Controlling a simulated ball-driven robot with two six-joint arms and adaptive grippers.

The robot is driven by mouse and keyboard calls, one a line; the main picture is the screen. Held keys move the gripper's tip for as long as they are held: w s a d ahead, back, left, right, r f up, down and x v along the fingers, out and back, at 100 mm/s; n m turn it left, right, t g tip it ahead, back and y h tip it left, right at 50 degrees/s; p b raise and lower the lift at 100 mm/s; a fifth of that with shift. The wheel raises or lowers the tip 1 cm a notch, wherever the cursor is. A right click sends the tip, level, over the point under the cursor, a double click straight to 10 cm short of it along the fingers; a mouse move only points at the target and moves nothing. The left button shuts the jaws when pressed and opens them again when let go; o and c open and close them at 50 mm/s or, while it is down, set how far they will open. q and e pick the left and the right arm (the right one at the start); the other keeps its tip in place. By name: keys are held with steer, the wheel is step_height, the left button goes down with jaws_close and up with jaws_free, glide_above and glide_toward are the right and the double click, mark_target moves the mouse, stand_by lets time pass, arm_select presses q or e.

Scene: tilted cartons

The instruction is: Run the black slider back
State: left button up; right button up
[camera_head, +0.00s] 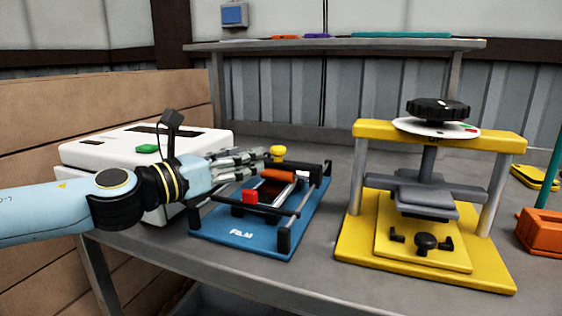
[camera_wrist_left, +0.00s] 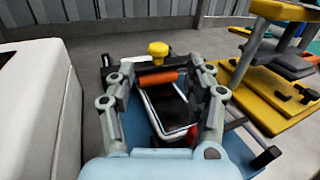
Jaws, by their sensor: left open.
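The blue film device (camera_head: 268,238) stands on the grey bench, with rails and black end posts on its blue base. It carries a red block (camera_head: 250,197), an orange roller (camera_head: 277,175) and a yellow knob (camera_head: 278,151). A black bar (camera_head: 311,168) crosses its far end; I cannot tell for sure whether this is the black slider. My left gripper (camera_head: 264,155) is open over the device, beside the yellow knob. In the left wrist view, the spread fingers (camera_wrist_left: 162,72) frame the orange roller (camera_wrist_left: 158,77) and a white-rimmed dark frame (camera_wrist_left: 171,105), with nothing gripped. My right gripper is not shown.
A white machine (camera_head: 95,155) with a green button stands close on the left, partly behind my left arm. A yellow press (camera_head: 497,270) with a black handwheel (camera_head: 438,109) stands to the right. A narrow strip of bare bench (camera_head: 325,230) lies between device and press.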

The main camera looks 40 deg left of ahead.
mark_target(273, 151)
arm_select(q)
steer(key=shift+s+a+f, duration=0.1)
steer(key=shift+a+f, duration=0.05)
steer(key=shift+f, duration=0.25)
steer(key=w+p, duration=0.3)
steer(key=p, duration=0.2)
steer(key=w+d+p, duration=0.1)
steer(key=w+p, duration=0.1)
steer(key=p, duration=0.1)
steer(key=shift+w+r, duration=0.3)
steer(key=shift+r, duration=0.1)
steer(key=w, duration=0.2)
steer(key=w+p, duration=0.1)
steer(key=w, duration=0.1)
steer(key=shift+d+f, duration=0.2)
steer(key=shift+f, duration=0.2)
steer(key=shift+w+d, duration=0.1)
steer(key=shift+w, duration=0.35)
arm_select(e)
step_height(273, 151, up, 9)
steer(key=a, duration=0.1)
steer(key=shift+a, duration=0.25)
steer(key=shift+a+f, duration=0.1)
